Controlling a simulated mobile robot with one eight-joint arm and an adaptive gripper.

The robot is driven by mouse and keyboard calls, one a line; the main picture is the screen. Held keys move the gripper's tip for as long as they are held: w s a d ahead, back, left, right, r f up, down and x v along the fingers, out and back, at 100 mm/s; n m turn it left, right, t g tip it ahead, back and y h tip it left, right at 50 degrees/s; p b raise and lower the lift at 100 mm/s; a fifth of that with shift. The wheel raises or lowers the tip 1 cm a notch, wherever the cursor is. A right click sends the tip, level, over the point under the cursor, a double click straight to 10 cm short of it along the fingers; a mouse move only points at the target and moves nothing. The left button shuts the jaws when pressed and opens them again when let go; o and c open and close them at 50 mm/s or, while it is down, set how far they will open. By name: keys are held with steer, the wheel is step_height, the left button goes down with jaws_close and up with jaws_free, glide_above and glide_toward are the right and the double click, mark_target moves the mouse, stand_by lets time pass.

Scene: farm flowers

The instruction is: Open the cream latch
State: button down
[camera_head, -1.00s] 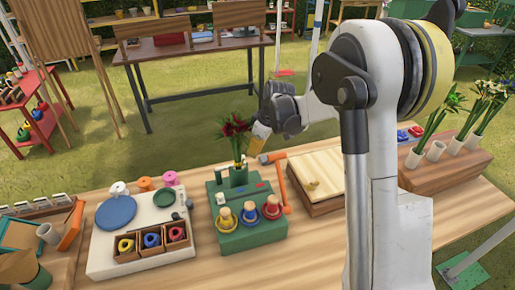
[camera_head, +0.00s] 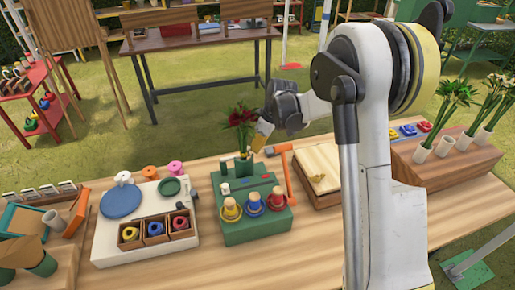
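A wooden box with a cream lid (camera_head: 318,161) stands on the table, just left of my arm. A small tan piece (camera_head: 318,181) sits at the lid's front edge; it may be the cream latch, but it is too small to be sure. The lid looks shut. My gripper (camera_head: 259,140) is up and left of the box, close to the red flowers, apart from the lid. Its fingers are small and partly hidden, so I cannot tell whether they are open or shut.
A green stand (camera_head: 252,236) with red, blue and yellow rings and an orange-handled tool (camera_head: 283,150) lie left of the box. A white board (camera_head: 110,237) with spools is further left. A wooden block (camera_head: 450,165) with flower pots is at right.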

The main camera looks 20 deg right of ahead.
steer(key=shift+w+n, duration=0.5)
steer(key=shift+w, duration=0.05)
